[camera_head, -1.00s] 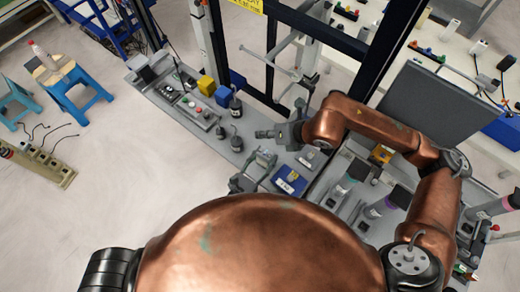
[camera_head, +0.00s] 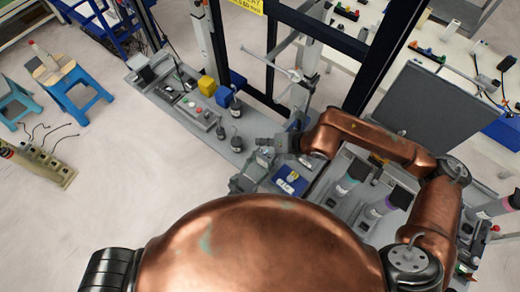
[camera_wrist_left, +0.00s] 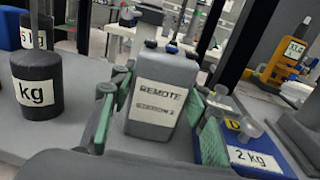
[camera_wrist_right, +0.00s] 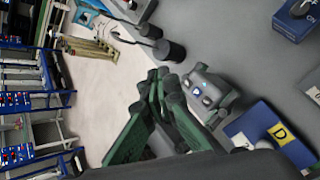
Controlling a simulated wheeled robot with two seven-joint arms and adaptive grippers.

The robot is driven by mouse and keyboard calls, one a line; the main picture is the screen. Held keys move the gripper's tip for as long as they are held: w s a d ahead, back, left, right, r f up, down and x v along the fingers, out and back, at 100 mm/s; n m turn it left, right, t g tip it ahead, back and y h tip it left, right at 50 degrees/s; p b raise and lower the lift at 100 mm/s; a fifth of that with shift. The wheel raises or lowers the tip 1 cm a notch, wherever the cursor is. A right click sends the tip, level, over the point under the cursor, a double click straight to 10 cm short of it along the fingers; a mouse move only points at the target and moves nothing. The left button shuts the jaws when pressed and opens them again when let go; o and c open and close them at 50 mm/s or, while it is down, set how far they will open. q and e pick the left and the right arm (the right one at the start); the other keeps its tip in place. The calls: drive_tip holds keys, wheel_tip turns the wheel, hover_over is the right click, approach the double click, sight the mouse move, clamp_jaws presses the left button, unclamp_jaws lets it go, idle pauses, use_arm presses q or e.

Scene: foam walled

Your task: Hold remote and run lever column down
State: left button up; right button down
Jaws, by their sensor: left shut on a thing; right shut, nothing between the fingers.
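The grey remote (camera_wrist_left: 158,98), labelled "REMOTE", stands upright between the green-padded fingers of my left gripper (camera_wrist_left: 150,115), which is shut on it. In the head view my left gripper (camera_head: 250,176) is low over the grey bench, and the remote is mostly hidden by my right gripper. My right gripper (camera_head: 264,143) is shut and empty, close to the remote. In the right wrist view its closed fingertips (camera_wrist_right: 160,82) are just left of the remote's top (camera_wrist_right: 204,90); contact cannot be told. A grey column with a lever (camera_head: 305,65) stands behind the bench.
A blue weight block (camera_head: 291,181) lies right of my left gripper. Dark weights (camera_head: 236,142), a button panel (camera_head: 199,111) and yellow and blue blocks (camera_head: 229,88) stand on the bench. A dark frame post (camera_head: 374,60) rises behind my right arm.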

sight(262, 152)
drive_tip(key=shift+f, duration=1.65)
drive_tip(key=shift+f, duration=0.15)
drive_tip(key=shift+f, duration=0.25)
